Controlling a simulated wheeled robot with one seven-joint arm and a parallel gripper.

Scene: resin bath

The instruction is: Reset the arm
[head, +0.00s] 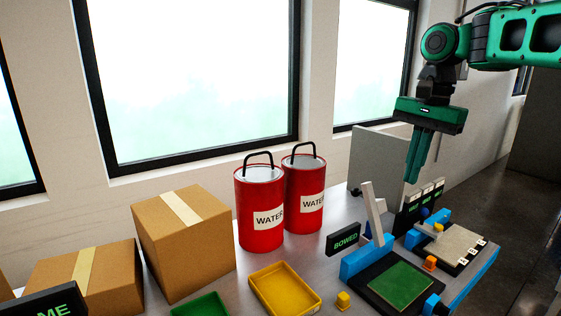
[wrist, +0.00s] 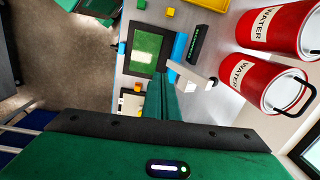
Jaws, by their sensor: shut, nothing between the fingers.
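My green gripper (head: 413,181) hangs pointing down at the right of the head view, above the far right part of the workbench. Its two long fingers are together with nothing between them. In the wrist view the shut fingers (wrist: 162,78) reach out over the bench, near a pale upright lever. Below it in the head view are a black fixture with a green plate (head: 397,282) and a second fixture with a beige plate (head: 453,245). The gripper appears apart from all of these.
Two red WATER buckets (head: 260,207) (head: 305,193) stand near the wall under the windows. Cardboard boxes (head: 182,240) (head: 90,277) sit at the left. A yellow tray (head: 284,289), a green tray (head: 201,305), a yellow cube (head: 343,300) and a BOWED sign (head: 344,239) are on the bench.

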